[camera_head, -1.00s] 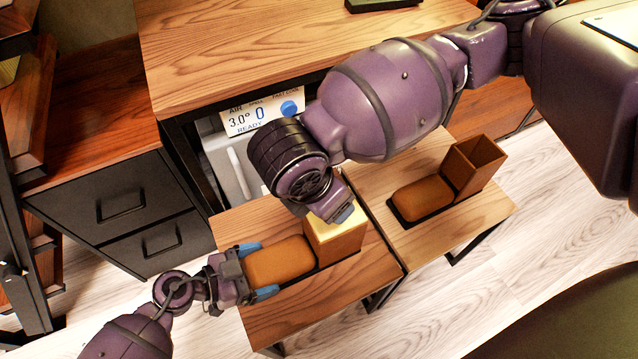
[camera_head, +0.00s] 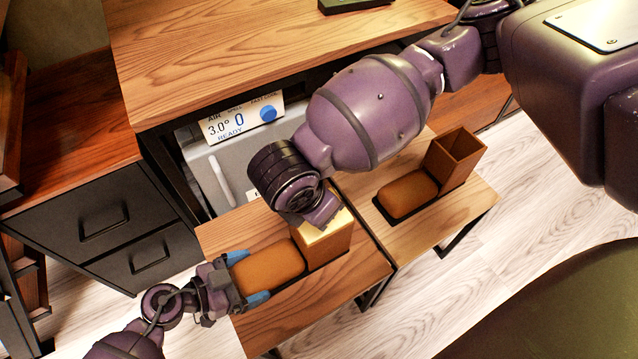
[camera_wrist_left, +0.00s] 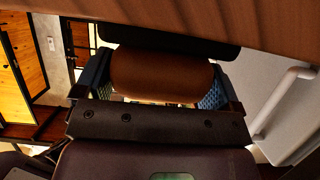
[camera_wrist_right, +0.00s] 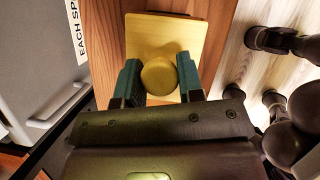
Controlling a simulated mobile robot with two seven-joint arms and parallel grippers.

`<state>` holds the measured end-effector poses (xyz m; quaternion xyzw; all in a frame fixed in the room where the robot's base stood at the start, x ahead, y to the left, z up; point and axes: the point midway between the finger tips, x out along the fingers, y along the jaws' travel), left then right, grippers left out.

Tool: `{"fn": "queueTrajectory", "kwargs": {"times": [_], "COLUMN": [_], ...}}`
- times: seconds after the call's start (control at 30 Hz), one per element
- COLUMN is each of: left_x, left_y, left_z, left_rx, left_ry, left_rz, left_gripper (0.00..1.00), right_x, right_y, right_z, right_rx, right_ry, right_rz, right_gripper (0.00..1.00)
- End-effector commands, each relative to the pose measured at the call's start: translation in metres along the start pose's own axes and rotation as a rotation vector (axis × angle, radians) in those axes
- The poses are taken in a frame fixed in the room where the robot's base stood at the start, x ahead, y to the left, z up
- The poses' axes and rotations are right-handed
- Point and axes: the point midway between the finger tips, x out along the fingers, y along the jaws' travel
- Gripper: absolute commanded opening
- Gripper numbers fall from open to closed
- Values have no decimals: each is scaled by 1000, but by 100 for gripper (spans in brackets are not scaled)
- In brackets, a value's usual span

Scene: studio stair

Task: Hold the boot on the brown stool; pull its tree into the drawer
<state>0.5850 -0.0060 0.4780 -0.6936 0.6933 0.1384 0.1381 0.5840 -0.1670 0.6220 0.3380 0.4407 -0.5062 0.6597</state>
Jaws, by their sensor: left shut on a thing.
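The boot (camera_head: 268,266) is a brown block with a rounded toe and a square shaft, on the brown stool (camera_head: 352,285). My left gripper (camera_head: 250,277) is shut on the toe, one blue finger on each side; the left wrist view shows the toe (camera_wrist_left: 160,75) between them. The boot's tree (camera_wrist_right: 165,30) has a yellow square top with a round knob (camera_wrist_right: 158,78). My right gripper (camera_wrist_right: 160,72) has a finger on either side of the knob; I cannot tell whether they press on it. In the head view my right wrist hides the knob and fingertips.
A lighter stool (camera_head: 445,213) on the right bears another boot (camera_head: 408,193) with an open, empty shaft. A dark cabinet with shut drawers (camera_head: 103,220) stands at left. A desk (camera_head: 250,55) and grey appliance (camera_head: 215,165) are behind the stools.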

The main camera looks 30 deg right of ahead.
Motion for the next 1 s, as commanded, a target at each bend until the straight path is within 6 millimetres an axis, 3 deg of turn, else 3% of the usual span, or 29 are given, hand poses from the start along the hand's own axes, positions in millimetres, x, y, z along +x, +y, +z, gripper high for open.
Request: {"fn": "queueTrajectory", "kwargs": {"times": [0.03,0.13,1.0], "left_x": [0,0,0], "left_y": [0,0,0], "left_z": [0,0,0], "left_rx": [0,-1,0], "left_ry": [0,0,0], "left_rz": [-1,-1,-1], "left_gripper": [47,47,47], "right_x": [0,0,-3], "right_y": [0,0,0], "right_z": [0,0,1], "right_rx": [0,0,0], "right_ry": [0,0,1], "right_rz": [0,0,1], "right_gripper": [20,6,6]}}
